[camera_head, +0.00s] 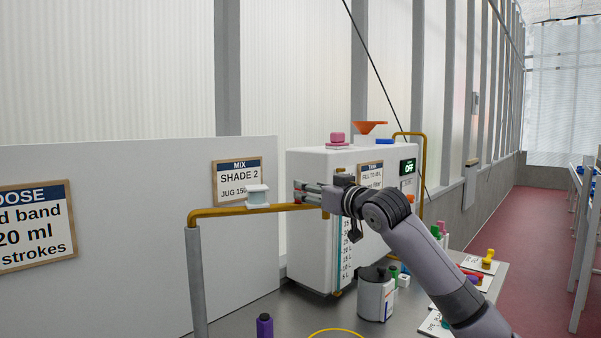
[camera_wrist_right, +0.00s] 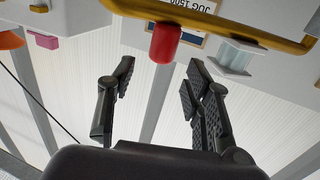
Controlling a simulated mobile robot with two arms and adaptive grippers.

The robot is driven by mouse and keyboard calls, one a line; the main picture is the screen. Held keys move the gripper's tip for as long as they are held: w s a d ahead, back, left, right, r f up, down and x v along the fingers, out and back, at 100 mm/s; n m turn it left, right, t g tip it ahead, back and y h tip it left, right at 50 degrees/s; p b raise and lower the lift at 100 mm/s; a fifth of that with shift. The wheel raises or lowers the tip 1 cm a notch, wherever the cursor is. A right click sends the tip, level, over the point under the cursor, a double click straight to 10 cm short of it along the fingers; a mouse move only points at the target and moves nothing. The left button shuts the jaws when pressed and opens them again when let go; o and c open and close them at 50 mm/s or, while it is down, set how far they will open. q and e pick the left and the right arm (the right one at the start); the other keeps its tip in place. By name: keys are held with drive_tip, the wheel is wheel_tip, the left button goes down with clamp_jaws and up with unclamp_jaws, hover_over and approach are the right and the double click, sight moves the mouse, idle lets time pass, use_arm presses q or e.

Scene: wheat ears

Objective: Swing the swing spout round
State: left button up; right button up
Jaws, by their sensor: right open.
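The swing spout (camera_head: 232,211) is a brass-yellow pipe running sideways from the top of a grey post (camera_head: 195,275) toward the white tank. In the right wrist view the spout (camera_wrist_right: 225,24) crosses the top, with a red knob (camera_wrist_right: 165,43) on it. My right gripper (camera_head: 298,192) is open at the spout's right part, before the tank. In the wrist view the knob lies between and a little beyond the two fingertips (camera_wrist_right: 160,66), with gaps on both sides. The gripper hides the knob in the head view. My left gripper is not in view.
The white tank (camera_head: 312,240) has an orange funnel (camera_head: 370,128) on top. A pale block (camera_head: 257,196) shows at the spout, left of the gripper. A lidded jug (camera_head: 374,302), purple bottle (camera_head: 265,326) and yellow ring (camera_head: 336,332) are on the bench below. A white panel (camera_head: 130,200) stands behind.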

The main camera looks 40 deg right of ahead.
drive_tip(key=w, duration=0.2)
drive_tip(key=w+p, duration=0.1)
drive_tip(key=w+d+p, duration=0.1)
drive_tip(key=w, duration=0.1)
drive_tip(key=shift+w, duration=0.35)
drive_tip(key=shift+c, duration=0.3)
clamp_jaws()
